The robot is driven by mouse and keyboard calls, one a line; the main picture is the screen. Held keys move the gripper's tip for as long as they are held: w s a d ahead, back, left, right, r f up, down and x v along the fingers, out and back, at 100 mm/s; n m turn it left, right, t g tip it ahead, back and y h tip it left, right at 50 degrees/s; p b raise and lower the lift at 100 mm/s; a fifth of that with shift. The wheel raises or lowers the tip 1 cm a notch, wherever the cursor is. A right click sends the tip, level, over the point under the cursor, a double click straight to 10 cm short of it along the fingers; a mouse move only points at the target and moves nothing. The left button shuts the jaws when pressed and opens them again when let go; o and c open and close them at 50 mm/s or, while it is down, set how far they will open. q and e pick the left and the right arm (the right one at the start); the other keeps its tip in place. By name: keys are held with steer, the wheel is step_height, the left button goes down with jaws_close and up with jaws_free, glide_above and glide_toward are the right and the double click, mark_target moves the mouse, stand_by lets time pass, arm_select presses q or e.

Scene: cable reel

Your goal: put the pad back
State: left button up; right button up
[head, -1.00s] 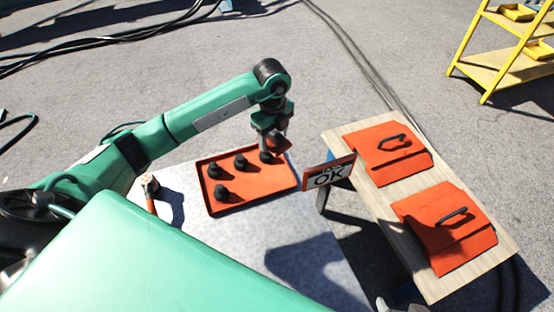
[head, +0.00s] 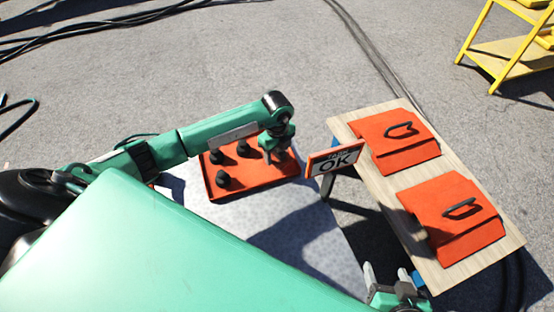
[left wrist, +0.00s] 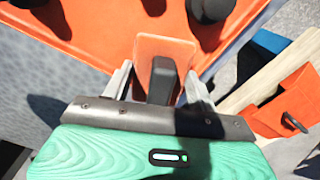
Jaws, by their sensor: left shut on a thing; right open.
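My left gripper (head: 277,154) is shut on the pad, over the right end of the orange tray (head: 256,192). In the left wrist view the pad (left wrist: 163,47) is a small orange block with a dark grip (left wrist: 162,80) between my left fingers (left wrist: 156,88). Behind it are the tray's floor and edge; whether the pad touches the tray I cannot tell. In the head view my gripper mostly hides the pad. Several black knobs (head: 223,181) stand in the tray. My right gripper (head: 386,275) is open and empty at the bottom, near the bench.
An OK sign (head: 334,160) stands just right of the tray. A wooden bench (head: 480,262) holds two orange covers with dark handles (head: 401,131). The speckled grey table (head: 290,228) is clear in front of the tray. A yellow rack (head: 500,55) stands at the back right.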

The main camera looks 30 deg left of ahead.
mark_target(277, 159)
arm_select(q)
steer(key=shift+f+b, duration=0.3)
steer(key=shift+f, duration=1.6)
arm_select(e)
steer(key=shift+w+a+t+y, duration=0.15)
steer(key=shift+a+t+y, duration=0.3)
steer(key=shift+a, duration=0.2)
arm_select(q)
steer(key=o, duration=0.9)
steer(key=shift+f, duration=0.1)
steer(key=shift+o, duration=0.2)
arm_select(e)
steer(key=shift+a, duration=0.1)
arm_select(q)
step_height(277, 159, up, 11)
steer(key=shift+r+p, duration=0.2)
steer(key=shift+p, duration=0.9)
steer(key=shift+r, duration=0.45)
arm_select(e)
steer(key=d+g, duration=0.1)
steer(key=s+d+g+h, duration=0.1)
steer(key=d, duration=0.1)
steer(key=d+g+h, duration=0.1)
steer(key=shift+s+d, duration=0.25)
steer(key=shift+s, duration=0.1)
